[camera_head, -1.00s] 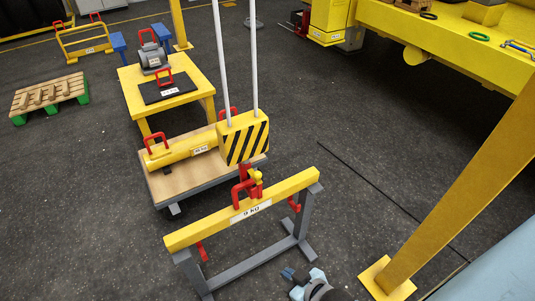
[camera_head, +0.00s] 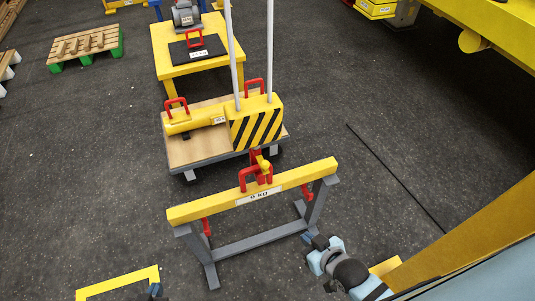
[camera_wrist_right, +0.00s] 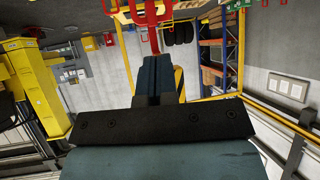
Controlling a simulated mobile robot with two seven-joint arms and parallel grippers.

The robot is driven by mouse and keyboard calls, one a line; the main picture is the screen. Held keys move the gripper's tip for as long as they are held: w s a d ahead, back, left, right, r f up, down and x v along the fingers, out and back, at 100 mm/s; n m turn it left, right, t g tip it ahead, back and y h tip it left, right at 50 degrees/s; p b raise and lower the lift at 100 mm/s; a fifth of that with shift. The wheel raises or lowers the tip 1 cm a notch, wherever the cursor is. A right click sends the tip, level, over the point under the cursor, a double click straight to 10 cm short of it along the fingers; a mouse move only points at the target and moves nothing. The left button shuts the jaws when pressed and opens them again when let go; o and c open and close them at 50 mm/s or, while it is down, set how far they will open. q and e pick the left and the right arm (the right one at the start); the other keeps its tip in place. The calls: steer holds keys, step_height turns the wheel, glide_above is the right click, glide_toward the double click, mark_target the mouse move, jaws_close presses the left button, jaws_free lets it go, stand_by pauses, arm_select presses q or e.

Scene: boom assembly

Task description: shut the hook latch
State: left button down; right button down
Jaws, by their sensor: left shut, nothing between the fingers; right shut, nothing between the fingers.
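The red crane hook (camera_head: 256,156) hangs below a yellow and black striped block (camera_head: 257,123). Its small yellow latch (camera_head: 263,163) sticks out at the right of the hook; I cannot tell how far it stands open. The hook is at the red shackle (camera_head: 256,180) on the yellow beam (camera_head: 215,207); whether it passes through is unclear. My right gripper (camera_head: 313,241) is shut and empty, low beside the beam stand's right leg, apart from the latch. In the right wrist view its shut fingers (camera_wrist_right: 153,73) point at a red part, not clearly identified. My left gripper (camera_head: 155,289) is shut at the bottom edge.
The grey stand (camera_head: 255,241) carries the beam. A wooden-topped cart (camera_head: 190,151) with a yellow cylinder stands behind it. A yellow table (camera_head: 176,69) is farther back. A yellow frame (camera_head: 118,281) is at the bottom left. Open floor lies to the left.

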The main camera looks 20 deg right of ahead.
steer(key=w+a+r+n+t+y+b, duration=0.2)
steer(key=w+a+r+n+t+y, duration=0.15)
steer(key=w+r+n, duration=0.35)
steer(key=w+a+r+n+t+y+b, duration=0.1)
steer(key=w+a+r+n+t+y, duration=0.25)
steer(key=w+r+n, duration=0.4)
steer(key=a+r+n+g+y+b, duration=0.2)
steer(key=a+r+n+g+y, duration=0.2)
steer(key=a+r+n+y, duration=0.65)
steer(key=s+a+f+n+g+h+b, duration=0.1)
steer(key=s+n+g+h+b, duration=0.1)
steer(key=n+g, duration=1)
steer(key=s+a+f+n+g+h+b, duration=0.15)
steer(key=n+g, duration=0.45)
steer(key=n, duration=1.3)
steer(key=w+d+n+t+h+b, duration=0.2)
steer(key=w+d+n+t+h, duration=0.1)
steer(key=w+d+n+h, duration=0.3)
steer(key=w+d+f+n+t+h+b, duration=0.1)
steer(key=w+d+n+t+h+b, duration=0.2)
steer(key=w+d+n+h, duration=0.3)
steer(key=d+n+h, duration=0.1)
steer(key=d+h, duration=0.3)
steer(key=shift+d+f+t+h, duration=0.25)
steer(key=shift+d+t+h, duration=0.15)
